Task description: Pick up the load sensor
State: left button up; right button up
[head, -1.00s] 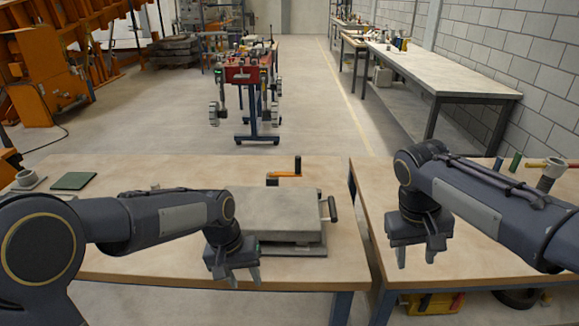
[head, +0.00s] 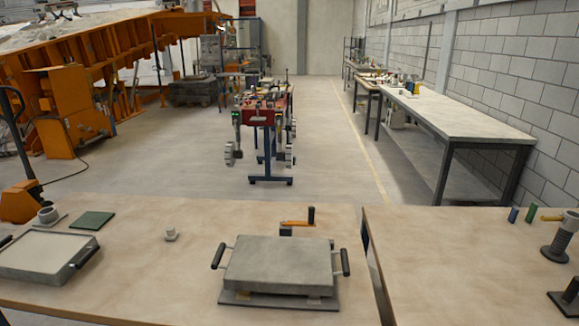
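I cannot tell for sure which part is the load sensor.
A thick grey plate with black side handles (head: 279,265) fills the table's middle. An orange-handled crank (head: 297,223) stands behind it. A sand-coloured tray (head: 45,254) and green pad (head: 93,220) lie left. A gap separates the right table (head: 470,270), which bears a grey post (head: 561,240).

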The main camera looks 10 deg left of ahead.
aim_at(171, 234)
jog(key=u, duration=0.85)
jog(key=i+j+u, duration=0.2)
jog(key=i+j, duration=0.25)
jog(key=j, duration=0.25)
jog(key=i+j+u, duration=0.15)
jog(key=i+j, duration=0.35)
jog(key=j, duration=0.15)
jog(key=i+j, duration=0.1)
jog(key=i, duration=0.2)
jog(key=i+j, duration=0.15)
jog(key=i, duration=0.15)
